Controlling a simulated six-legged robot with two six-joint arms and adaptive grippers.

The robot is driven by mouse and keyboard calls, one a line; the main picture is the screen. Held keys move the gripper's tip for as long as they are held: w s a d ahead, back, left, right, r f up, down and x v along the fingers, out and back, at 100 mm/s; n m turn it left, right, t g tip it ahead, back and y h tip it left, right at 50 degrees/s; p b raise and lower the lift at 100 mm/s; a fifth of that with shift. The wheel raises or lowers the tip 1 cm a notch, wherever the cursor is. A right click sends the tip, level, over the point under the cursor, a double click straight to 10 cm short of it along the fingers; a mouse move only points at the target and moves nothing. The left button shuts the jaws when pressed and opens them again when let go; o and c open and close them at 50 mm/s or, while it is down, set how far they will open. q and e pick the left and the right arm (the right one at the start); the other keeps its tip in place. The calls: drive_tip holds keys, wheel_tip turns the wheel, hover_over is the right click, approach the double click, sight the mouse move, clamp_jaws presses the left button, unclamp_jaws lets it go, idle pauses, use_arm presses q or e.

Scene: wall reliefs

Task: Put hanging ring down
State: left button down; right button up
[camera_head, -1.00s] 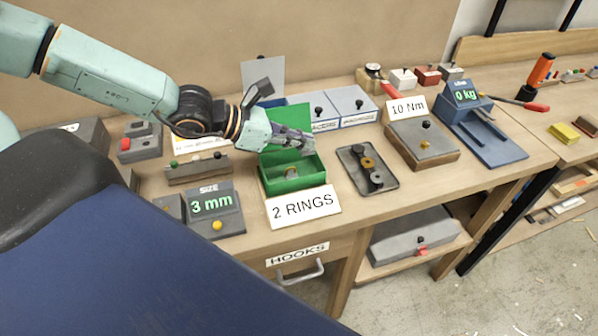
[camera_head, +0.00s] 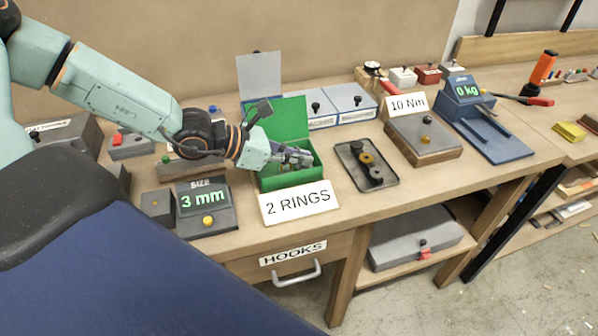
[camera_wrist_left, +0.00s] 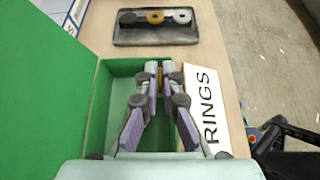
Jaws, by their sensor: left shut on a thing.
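My left gripper (camera_head: 300,158) is inside the open green box (camera_head: 292,180), low between its walls. In the left wrist view its fingertips (camera_wrist_left: 159,72) are closed on a thin brass-coloured piece (camera_wrist_left: 159,82), seen edge-on, which looks like the hanging ring. The fingers hide most of it, and I cannot tell whether it touches the box floor. The box's green lid (camera_head: 283,118) stands open at the back. A sign reading "2 RINGS" (camera_head: 298,203) lies against the box's front. My right gripper is in neither view.
A dark tray (camera_head: 352,172) with several round parts, one brass-coloured, lies right of the box. A "3 mm" size display (camera_head: 206,206) stands to the left. Lidded boxes (camera_head: 357,103) stand behind. A "10 Nm" block (camera_head: 424,139) and a blue scale (camera_head: 485,130) are farther right.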

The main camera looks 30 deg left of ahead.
sight(298, 171)
use_arm(q)
drive_tip(key=f, duration=0.1)
drive_tip(key=f+b, duration=0.1)
drive_tip(key=f, duration=0.1)
drive_tip(key=shift+a+f+b, duration=0.25)
drive_tip(key=shift+f+b, duration=0.15)
drive_tip(key=shift+w+d, duration=0.1)
drive_tip(key=shift+w, duration=0.05)
drive_tip(key=shift+d, duration=0.1)
drive_tip(key=c, duration=1.9)
unclamp_jaws()
drive_tip(key=shift+s, duration=0.2)
drive_tip(key=o, duration=0.4)
drive_tip(key=shift+w+f, duration=0.1)
